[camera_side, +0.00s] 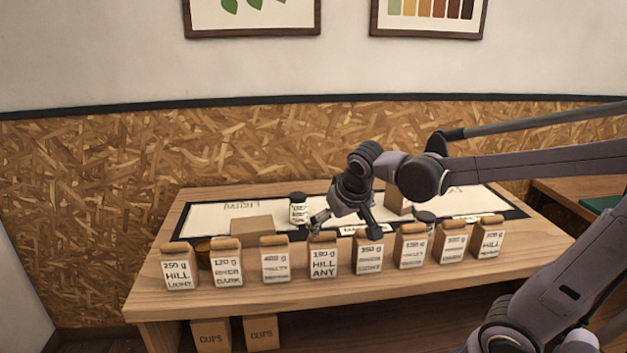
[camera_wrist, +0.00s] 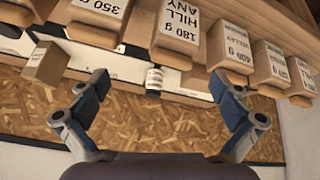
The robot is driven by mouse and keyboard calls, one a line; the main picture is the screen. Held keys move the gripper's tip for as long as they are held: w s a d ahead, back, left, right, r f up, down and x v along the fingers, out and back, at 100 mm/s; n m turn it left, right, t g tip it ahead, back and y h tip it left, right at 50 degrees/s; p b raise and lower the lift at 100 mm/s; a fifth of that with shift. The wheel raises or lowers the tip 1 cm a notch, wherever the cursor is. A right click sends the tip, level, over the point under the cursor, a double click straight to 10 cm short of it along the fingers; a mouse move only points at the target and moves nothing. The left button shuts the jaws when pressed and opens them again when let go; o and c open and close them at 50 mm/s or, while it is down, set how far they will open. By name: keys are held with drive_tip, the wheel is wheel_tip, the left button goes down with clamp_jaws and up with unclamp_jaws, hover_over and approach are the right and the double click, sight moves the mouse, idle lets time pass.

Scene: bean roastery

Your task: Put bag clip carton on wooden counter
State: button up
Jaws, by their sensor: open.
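The wooden counter (camera_side: 220,300) carries a pale mat with a dark border. A plain brown carton (camera_side: 253,229) stands behind the bags at the left. I cannot read which is the bag clip carton. My gripper (camera_side: 346,224) is open and empty above the counter's middle, behind the bag row. In the wrist view its fingers (camera_wrist: 160,84) are spread apart.
A row of labelled bags (camera_side: 323,257) runs along the counter's front. A dark-lidded jar (camera_side: 299,209) stands on the mat left of my gripper. A dark round lid (camera_side: 425,217) is at the right. Cups cartons (camera_side: 261,333) sit below. The counter's front strip is clear.

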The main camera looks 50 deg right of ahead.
drive_tip(key=s+a+f+n+t+y, duration=0.2)
drive_tip(key=s+a+n, duration=0.3)
drive_tip(key=a, duration=0.5)
drive_tip(key=shift+s+f+y, duration=0.3)
drive_tip(key=shift+s+y, duration=0.45)
drive_tip(key=shift+y, duration=0.15)
